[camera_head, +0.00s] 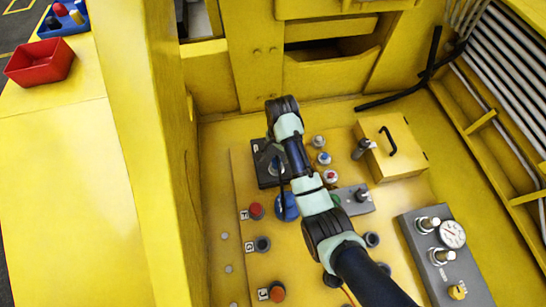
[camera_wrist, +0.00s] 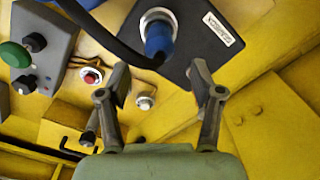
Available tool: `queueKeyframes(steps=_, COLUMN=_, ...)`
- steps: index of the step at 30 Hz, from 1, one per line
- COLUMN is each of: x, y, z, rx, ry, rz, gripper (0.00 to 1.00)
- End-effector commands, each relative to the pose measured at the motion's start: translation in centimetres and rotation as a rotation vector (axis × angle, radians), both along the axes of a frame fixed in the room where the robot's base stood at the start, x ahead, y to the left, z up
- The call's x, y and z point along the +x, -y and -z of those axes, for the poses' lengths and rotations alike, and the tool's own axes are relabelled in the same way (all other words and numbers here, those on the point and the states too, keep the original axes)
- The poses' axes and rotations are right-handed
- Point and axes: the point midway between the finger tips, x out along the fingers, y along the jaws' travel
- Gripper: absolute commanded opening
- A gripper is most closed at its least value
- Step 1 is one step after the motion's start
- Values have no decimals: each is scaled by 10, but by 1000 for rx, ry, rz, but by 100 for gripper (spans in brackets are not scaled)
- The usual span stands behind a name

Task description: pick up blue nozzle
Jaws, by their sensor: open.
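The blue nozzle (camera_wrist: 158,38) shows in the wrist view at top centre. It sits in a silvery ring on a dark plate (camera_wrist: 225,55) with a white label. A black hose passes beside its lower end. My gripper (camera_wrist: 160,72) is open, with one finger on each side of the nozzle's line and nothing between them. The fingertips appear just short of the nozzle, without visible contact. In the head view my arm reaches over the dark plate (camera_head: 264,180), and my gripper there is dark and hard to make out. The nozzle cannot be made out surely in that view.
A grey box with a green button (camera_wrist: 14,54) and a red button (camera_wrist: 92,77) stand left in the wrist view. In the head view, a yellow box with a black handle (camera_head: 408,163) and a grey gauge panel (camera_head: 425,260) are on the right. A red bin (camera_head: 40,62) stands far left.

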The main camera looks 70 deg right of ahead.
Motion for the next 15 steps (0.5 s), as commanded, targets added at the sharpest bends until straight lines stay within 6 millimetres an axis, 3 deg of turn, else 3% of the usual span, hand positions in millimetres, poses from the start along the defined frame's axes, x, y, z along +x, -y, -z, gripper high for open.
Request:
queueKeyframes(steps=5, x=1, y=-3, z=10, rx=1, ry=-1, rz=-2, gripper=66)
queueKeyframes(steps=11, x=2, y=-8, z=45, rx=2, ry=-2, rz=-1, gripper=66)
queueKeyframes(steps=15, x=3, y=-8, z=55, rx=-1, ry=1, rz=-1, gripper=66)
